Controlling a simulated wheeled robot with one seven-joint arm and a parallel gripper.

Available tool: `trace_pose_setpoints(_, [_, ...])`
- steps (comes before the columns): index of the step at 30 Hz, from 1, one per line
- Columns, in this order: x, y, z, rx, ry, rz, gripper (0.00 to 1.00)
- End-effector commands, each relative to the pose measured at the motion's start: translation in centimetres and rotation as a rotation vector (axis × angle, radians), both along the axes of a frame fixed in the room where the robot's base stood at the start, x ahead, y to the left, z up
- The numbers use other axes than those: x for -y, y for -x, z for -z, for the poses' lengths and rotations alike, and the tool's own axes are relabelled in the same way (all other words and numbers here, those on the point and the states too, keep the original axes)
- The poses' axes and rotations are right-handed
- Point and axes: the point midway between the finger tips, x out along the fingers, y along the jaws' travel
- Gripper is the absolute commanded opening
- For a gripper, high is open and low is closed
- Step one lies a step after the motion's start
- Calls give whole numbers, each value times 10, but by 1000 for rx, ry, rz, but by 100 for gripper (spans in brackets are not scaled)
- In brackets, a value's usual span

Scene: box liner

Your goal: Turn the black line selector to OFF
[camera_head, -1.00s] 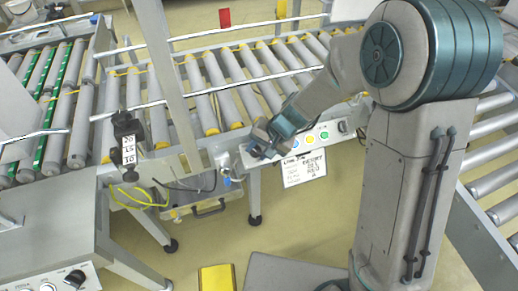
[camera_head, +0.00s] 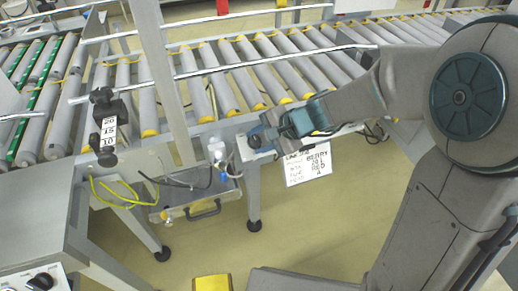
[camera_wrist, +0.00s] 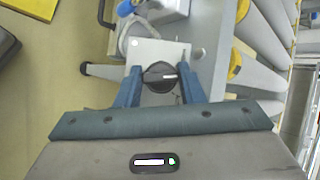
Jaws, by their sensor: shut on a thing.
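The black selector (camera_wrist: 159,76) is a round knob with a white line pointing right in the wrist view. It sits on a light metal panel (camera_wrist: 150,48). My gripper (camera_wrist: 160,84) has its two blue fingers on either side of the knob, shut on it. In the head view my gripper (camera_head: 258,141) is at the left end of the control strip under the conveyor's front edge.
Roller conveyors (camera_head: 245,90) run behind the panel. A paper sign (camera_head: 308,164) hangs below it. A grey case (camera_head: 200,198) and cables are to its left. Another black knob (camera_head: 43,280) is on a separate panel at lower left. A yellow object (camera_head: 212,283) lies on the open floor.

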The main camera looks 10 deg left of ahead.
Motion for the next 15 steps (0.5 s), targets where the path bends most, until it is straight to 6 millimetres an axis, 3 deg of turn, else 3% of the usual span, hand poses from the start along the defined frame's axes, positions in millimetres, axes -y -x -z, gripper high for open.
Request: trace_pose_setpoints(15, [1, 0, 2, -70, -114, 155, 12])
